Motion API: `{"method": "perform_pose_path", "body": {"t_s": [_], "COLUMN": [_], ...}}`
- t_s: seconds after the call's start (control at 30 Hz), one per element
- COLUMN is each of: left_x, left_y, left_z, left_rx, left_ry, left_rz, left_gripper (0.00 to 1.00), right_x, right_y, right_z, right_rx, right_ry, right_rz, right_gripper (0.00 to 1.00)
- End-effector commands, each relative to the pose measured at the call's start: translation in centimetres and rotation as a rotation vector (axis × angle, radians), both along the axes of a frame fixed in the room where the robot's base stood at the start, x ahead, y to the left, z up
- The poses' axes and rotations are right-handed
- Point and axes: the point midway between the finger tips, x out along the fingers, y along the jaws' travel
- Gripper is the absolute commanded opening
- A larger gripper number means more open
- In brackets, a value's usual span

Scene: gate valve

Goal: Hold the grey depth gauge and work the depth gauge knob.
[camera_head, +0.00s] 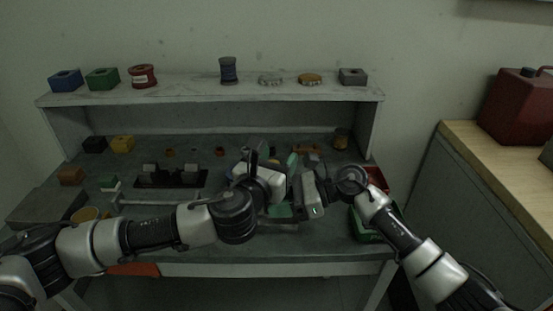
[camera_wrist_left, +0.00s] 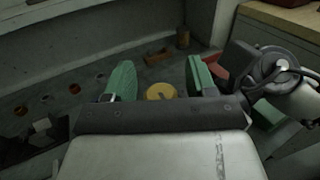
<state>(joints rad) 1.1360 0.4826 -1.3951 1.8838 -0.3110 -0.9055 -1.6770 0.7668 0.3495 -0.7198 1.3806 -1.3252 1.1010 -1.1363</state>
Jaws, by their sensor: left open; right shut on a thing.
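My left gripper (camera_head: 274,162) is open over the middle of the bench. In the left wrist view its two green fingers (camera_wrist_left: 160,82) stand wide apart. A round yellow piece with a dark mark (camera_wrist_left: 160,91) shows between and below them, apart from both; I cannot tell whether it is the depth gauge knob. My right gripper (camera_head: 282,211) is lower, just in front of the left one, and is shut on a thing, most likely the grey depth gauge. The gauge is largely hidden by the grippers and arms, so its outline cannot be made out.
A shelf (camera_head: 205,92) with blocks, spools and discs stands at the back. Red (camera_head: 377,177) and green (camera_head: 365,230) bins are at the bench's right end. A dark fixture (camera_head: 170,179) and small blocks lie left. A wooden counter (camera_head: 480,160) is far right.

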Motion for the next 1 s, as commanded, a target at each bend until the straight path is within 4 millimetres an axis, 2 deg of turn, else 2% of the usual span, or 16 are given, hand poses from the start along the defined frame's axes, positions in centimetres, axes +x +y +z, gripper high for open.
{"method": "perform_pose_path", "body": {"t_s": [0.17, 0.5, 0.77, 1.0], "left_x": [0.0, -0.01, 0.02, 0.05], "left_y": [0.0, 0.03, 0.04, 0.1], "left_z": [0.0, -0.02, -0.05, -0.07], "left_rx": [-0.001, -0.001, -0.002, -0.003], "left_ry": [0.0, 0.0, 0.001, 0.001], "left_rz": [0.0, 0.001, 0.032, 0.158], "left_gripper": [0.56, 0.06, 0.06, 0.06], "right_x": [0.02, 0.02, 0.02, 0.01], "right_y": [-0.02, -0.02, -0.03, -0.02], "right_z": [-0.03, -0.03, -0.02, -0.02], "right_rx": [0.0, 0.0, -0.001, 0.0], "right_ry": [0.0, 0.0, 0.0, 0.0], "right_rz": [-0.001, -0.001, -0.001, 0.0], "right_gripper": [0.23, 0.23, 0.23, 0.23]}}
